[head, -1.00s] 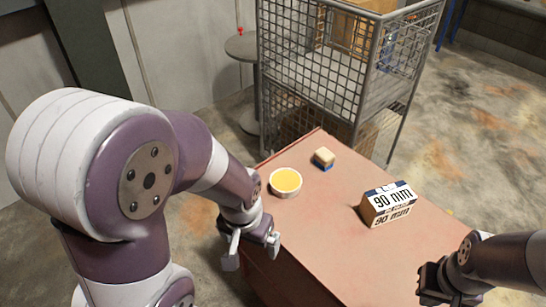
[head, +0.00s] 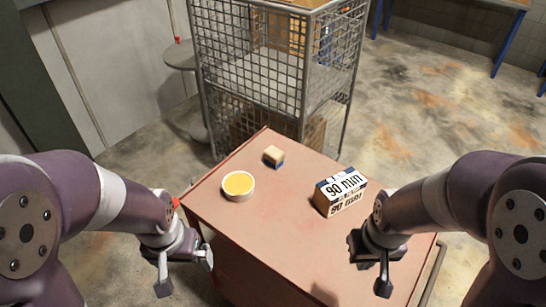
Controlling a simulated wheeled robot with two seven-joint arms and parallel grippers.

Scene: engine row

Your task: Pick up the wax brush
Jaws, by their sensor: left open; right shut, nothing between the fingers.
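The likely wax brush is a small block (head: 273,156) with a pale wooden top and a blue lower part. It sits on the red-brown table top (head: 275,235) near its far corner, behind a round tin of yellow wax (head: 238,186). My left gripper (head: 185,270) is open and empty, just off the table's left edge, nearer to me than the tin. My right gripper (head: 372,268) is shut and empty by the right part of the table, in front of a printed box. Neither gripper touches the block.
The box (head: 340,190) marked "90 mm" stands on the right of the table. A grey wire cage (head: 262,70) stands right behind the far table corner. A round stool (head: 182,55) is behind left. The front middle of the table top is clear.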

